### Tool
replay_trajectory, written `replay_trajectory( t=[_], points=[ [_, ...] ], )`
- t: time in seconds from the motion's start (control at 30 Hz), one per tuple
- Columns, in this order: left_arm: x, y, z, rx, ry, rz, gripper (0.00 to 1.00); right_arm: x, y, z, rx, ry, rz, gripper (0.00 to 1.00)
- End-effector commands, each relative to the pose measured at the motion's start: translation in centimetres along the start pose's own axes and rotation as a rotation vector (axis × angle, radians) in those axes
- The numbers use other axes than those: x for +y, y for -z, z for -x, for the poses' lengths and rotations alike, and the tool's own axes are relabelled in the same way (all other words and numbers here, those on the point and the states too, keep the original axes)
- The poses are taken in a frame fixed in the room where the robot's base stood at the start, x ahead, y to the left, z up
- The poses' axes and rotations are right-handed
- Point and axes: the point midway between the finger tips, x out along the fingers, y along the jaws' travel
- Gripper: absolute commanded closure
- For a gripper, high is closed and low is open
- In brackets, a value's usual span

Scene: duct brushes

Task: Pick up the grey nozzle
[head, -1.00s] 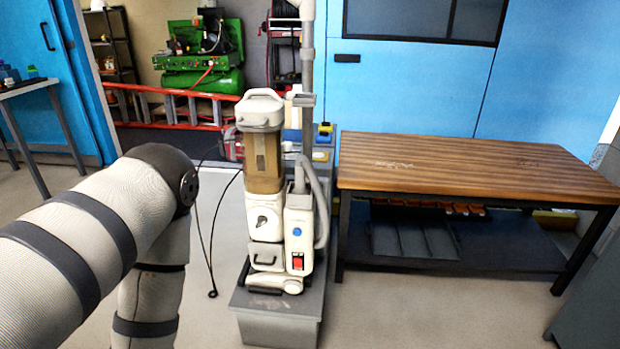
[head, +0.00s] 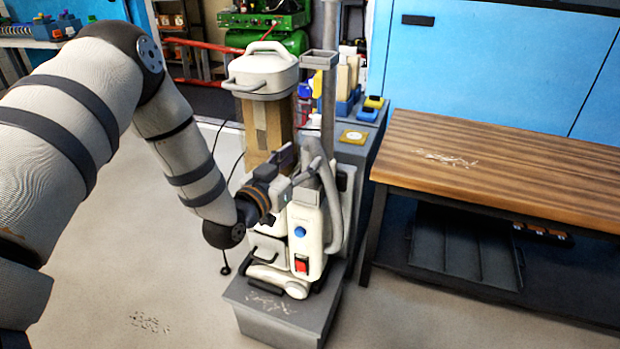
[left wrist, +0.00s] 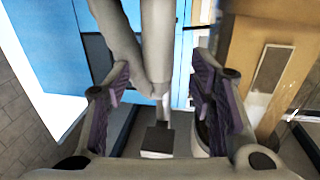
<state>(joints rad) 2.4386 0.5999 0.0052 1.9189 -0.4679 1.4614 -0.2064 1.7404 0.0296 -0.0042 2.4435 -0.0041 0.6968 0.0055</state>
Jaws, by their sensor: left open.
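A cream vacuum unit with a brown canister (head: 265,130) stands on a grey base (head: 275,315) in the head view. A curved grey hose (head: 331,190) runs down its right side. My left gripper (head: 303,166) is open at the upper front of the unit, close to the hose. In the left wrist view my open fingers (left wrist: 162,88) stand either side of a grey hose (left wrist: 120,45) and a straight grey tube (left wrist: 158,45). A dark grey block (left wrist: 157,141) shows below the tube. I cannot tell for certain which grey part is the nozzle. My right gripper is out of view.
A wooden-topped bench (head: 500,170) stands at the right. A vertical grey pipe (head: 329,95) rises behind the unit, beside a grey cabinet (head: 362,135) with small coloured items. The floor at front left is open.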

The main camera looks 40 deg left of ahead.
Motion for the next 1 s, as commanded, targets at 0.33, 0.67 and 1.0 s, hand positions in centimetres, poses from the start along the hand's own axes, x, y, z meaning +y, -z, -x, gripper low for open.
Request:
replay_trajectory(
  t=[0.33, 0.67, 1.0],
  points=[
    [0.1, -0.3, -3.6, -0.003, 0.000, 0.000, 0.50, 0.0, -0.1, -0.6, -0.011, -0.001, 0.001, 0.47],
    [0.1, -0.3, -3.6, -0.003, 0.000, 0.000, 1.00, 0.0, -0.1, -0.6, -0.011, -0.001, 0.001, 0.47],
    [0.1, 0.8, -3.6, 0.002, 0.000, -0.001, 1.00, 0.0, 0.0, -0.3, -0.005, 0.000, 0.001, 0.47]
  ],
)
